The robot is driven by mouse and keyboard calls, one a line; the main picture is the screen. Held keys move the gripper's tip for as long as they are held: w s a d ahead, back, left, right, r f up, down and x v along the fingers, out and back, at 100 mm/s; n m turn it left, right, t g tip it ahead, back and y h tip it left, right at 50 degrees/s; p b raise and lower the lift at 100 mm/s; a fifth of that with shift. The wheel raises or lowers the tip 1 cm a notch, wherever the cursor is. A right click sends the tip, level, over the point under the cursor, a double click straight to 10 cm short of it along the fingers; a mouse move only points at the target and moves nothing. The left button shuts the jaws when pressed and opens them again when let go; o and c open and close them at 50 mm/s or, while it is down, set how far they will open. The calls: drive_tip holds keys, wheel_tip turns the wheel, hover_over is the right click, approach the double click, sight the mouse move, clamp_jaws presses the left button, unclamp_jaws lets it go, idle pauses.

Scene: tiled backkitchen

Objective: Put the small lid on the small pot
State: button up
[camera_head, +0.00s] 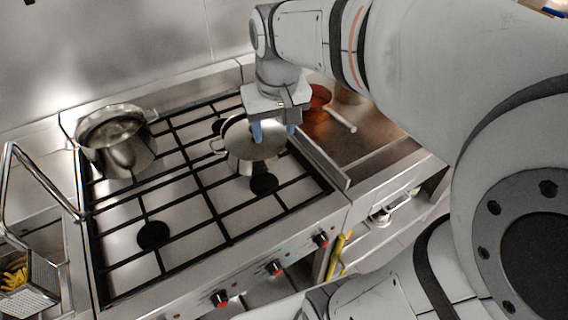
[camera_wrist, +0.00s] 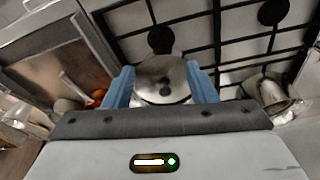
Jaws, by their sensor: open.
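The small pot (camera_head: 238,164) is a steel pot with a side handle, standing on the right part of the hob. A round metal surface (camera_wrist: 152,72) with a dark knob-like spot shows between my fingers in the wrist view. It looks like the small lid on top of the pot, but I cannot tell for certain how it is seated. My gripper (camera_head: 273,133) points down over the pot's right side. Its blue fingers are open, one on each side of the round surface in the wrist view (camera_wrist: 160,67). The gripper partly hides the pot's top and back.
A larger steel pot (camera_head: 122,157) stands at the hob's back left and also shows in the wrist view (camera_wrist: 268,92). A red pan (camera_head: 318,98) lies on the counter right of the hob. The front burners are clear.

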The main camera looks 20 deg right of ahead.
drive_tip(key=s+f+t, duration=0.1)
drive_tip(key=s+f, duration=0.3)
drive_tip(key=s, duration=0.5)
drive_tip(key=shift+s+a+f, duration=0.15)
drive_tip(key=shift+s+a, duration=0.1)
drive_tip(key=shift+s, duration=0.15)
drive_tip(key=shift+f+b, duration=0.4)
drive_tip(key=shift+f, duration=0.1)
drive_tip(key=shift+w, duration=0.1)
